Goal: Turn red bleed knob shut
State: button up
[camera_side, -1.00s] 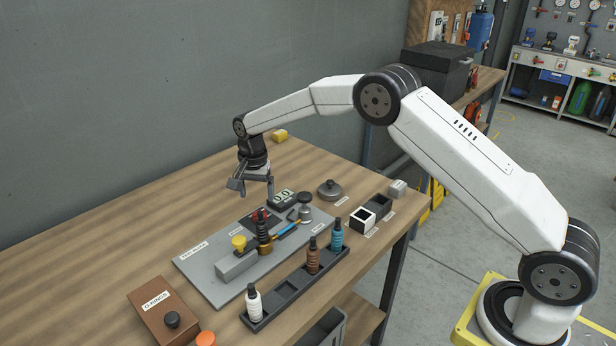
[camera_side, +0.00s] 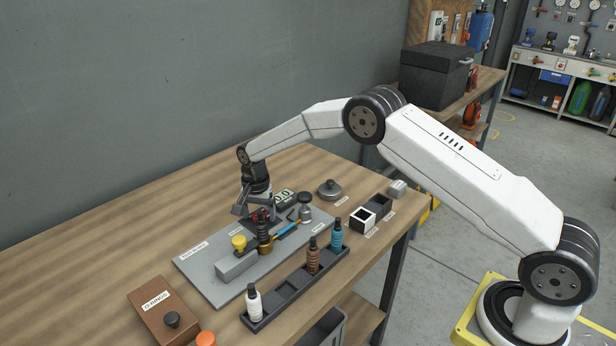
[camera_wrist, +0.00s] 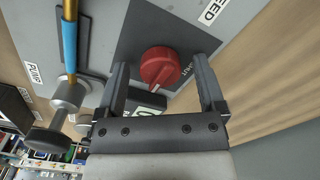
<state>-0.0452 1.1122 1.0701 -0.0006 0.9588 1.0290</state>
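The red bleed knob (camera_wrist: 160,66) sits on a dark square of the grey test block plate (camera_side: 205,270). In the wrist view its raised grip, with a pale line, points down and slightly left. The word SHUT is printed on the plate to the right of the knob. My gripper (camera_wrist: 161,62) is open, with one finger on each side of the knob. Gaps show between the fingers and the knob. In the side view my gripper (camera_side: 257,212) is low over the plate and partly covers the knob.
A brass fitting (camera_side: 264,238) and blue-handled rod (camera_side: 287,229) lie close to the knob. A digital display (camera_side: 286,197) stands behind it. A bottle rack (camera_side: 290,293) runs along the front. The table's left and back are clear.

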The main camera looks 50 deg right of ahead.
grip_shut()
jog(key=shift+n, duration=1.5)
jog(key=shift+o, duration=0.7)
grip_release()
jog(key=shift+r, duration=0.1)
